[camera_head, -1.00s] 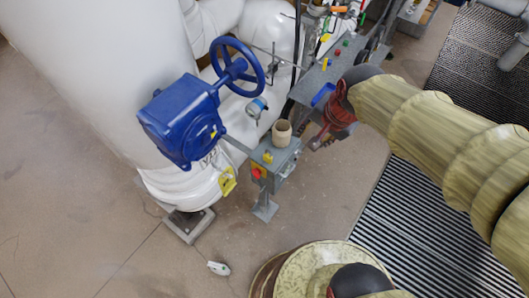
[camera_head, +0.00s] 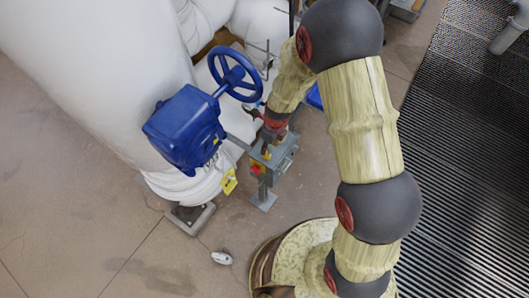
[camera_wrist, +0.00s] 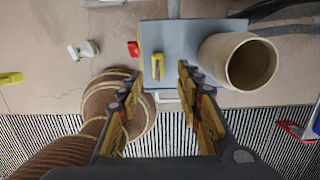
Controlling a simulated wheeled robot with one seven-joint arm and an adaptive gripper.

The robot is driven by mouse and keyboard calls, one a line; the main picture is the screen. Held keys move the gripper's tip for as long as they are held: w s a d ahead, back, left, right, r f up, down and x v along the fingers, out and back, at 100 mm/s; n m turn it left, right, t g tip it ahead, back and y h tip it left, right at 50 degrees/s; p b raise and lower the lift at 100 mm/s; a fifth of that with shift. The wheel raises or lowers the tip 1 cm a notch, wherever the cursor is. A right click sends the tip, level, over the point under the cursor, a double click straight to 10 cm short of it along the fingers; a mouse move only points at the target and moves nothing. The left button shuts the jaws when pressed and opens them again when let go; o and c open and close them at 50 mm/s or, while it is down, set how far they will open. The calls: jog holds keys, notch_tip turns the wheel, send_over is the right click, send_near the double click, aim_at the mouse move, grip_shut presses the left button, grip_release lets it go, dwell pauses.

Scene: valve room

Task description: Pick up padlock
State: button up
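A small yellow padlock (camera_wrist: 158,66) is on the top face of the grey box (camera_wrist: 182,45) in the wrist view. A bit of yellow, likely the padlock, also shows in the head view (camera_head: 266,154), partly hidden by my gripper (camera_head: 272,134). In the wrist view my gripper (camera_wrist: 158,84) is open, its two fingers apart to the left and right of the padlock's near end, with nothing held between them. I cannot tell the exact height of the fingertips above the box.
A beige cup-like cylinder (camera_wrist: 238,61) stands on the box right of my gripper. A red part (camera_wrist: 133,48) is at the box's left side. The blue valve (camera_head: 186,130) with its handwheel is close left of my arm. A small white object (camera_head: 221,258) lies on the floor.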

jog(key=f+b, duration=0.1)
jog(key=f, duration=0.1)
jog(key=f+b, duration=0.1)
jog(key=f, duration=0.2)
jog(key=a+f+b, duration=0.1)
jog(key=f+b, duration=0.1)
jog(key=shift+w+f, duration=0.15)
jog(key=shift+f, duration=0.25)
jog(key=shift+r, duration=0.1)
jog(key=shift+d, duration=0.1)
jog(key=c, duration=0.4)
grip_shut()
